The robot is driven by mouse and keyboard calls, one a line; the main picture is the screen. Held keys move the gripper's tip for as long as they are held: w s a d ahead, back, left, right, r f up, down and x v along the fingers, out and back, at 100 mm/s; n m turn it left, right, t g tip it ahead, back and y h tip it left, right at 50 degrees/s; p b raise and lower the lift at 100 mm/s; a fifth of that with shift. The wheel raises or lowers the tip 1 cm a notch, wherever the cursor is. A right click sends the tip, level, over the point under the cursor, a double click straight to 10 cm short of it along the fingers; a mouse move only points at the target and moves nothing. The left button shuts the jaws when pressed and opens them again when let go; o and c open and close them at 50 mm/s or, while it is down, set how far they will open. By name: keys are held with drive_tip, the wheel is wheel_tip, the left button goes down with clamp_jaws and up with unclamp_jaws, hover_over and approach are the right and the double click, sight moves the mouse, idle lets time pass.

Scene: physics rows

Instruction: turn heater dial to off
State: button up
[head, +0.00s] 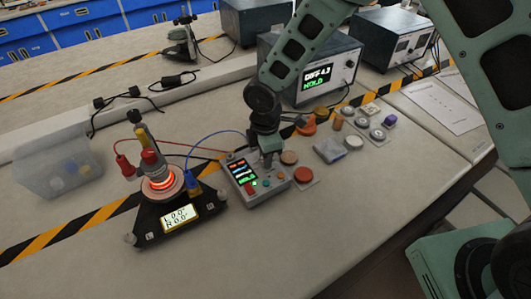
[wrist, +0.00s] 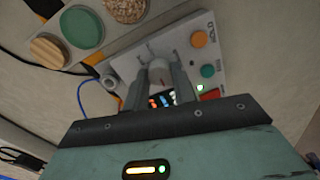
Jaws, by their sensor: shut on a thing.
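The grey control box (head: 250,198) stands on the bench, with a lit display and coloured buttons. The heater (head: 160,183) left of it glows orange-red in a ring. My gripper (head: 268,153) is over the far part of the box. In the wrist view, the two fingers of my gripper (wrist: 160,75) are closed on a pale round dial (wrist: 159,65) on the box face. The fingers cover its sides, and I cannot read its setting. An orange button (wrist: 199,39) marked HOLD and a teal button (wrist: 207,71) are beside it.
Red and blue leads run near the heater and box. Several small discs and blocks (head: 376,134) lie right of the box. A clear bin (head: 60,170) stands at left. A display unit (head: 318,85) reading HOLD stands behind. The front bench is clear.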

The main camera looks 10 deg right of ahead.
drive_tip(key=shift+w+a+n, duration=0.1)
drive_tip(key=shift+n, duration=0.2)
drive_tip(key=o, duration=1)
drive_tip(key=shift+r, duration=0.1)
wheel_tip(320, 180, up, 17)
drive_tip(key=b, duration=0.1)
drive_tip(key=shift+r, duration=0.15)
drive_tip(key=s+d+r+m, duration=0.1)
drive_tip(key=s+m, duration=0.3)
drive_tip(key=s, duration=0.4)
drive_tip(key=s+d+m, duration=0.3)
drive_tip(key=s+m, duration=0.1)
drive_tip(key=s, duration=0.4)
drive_tip(key=s+d+r+m, duration=0.1)
drive_tip(key=s+d+m, duration=0.2)
drive_tip(key=s, duration=0.5)
drive_tip(key=shift+s+r+m+y, duration=0.3)
drive_tip(key=shift+s+m, duration=0.1)
drive_tip(key=shift+m, duration=0.5)
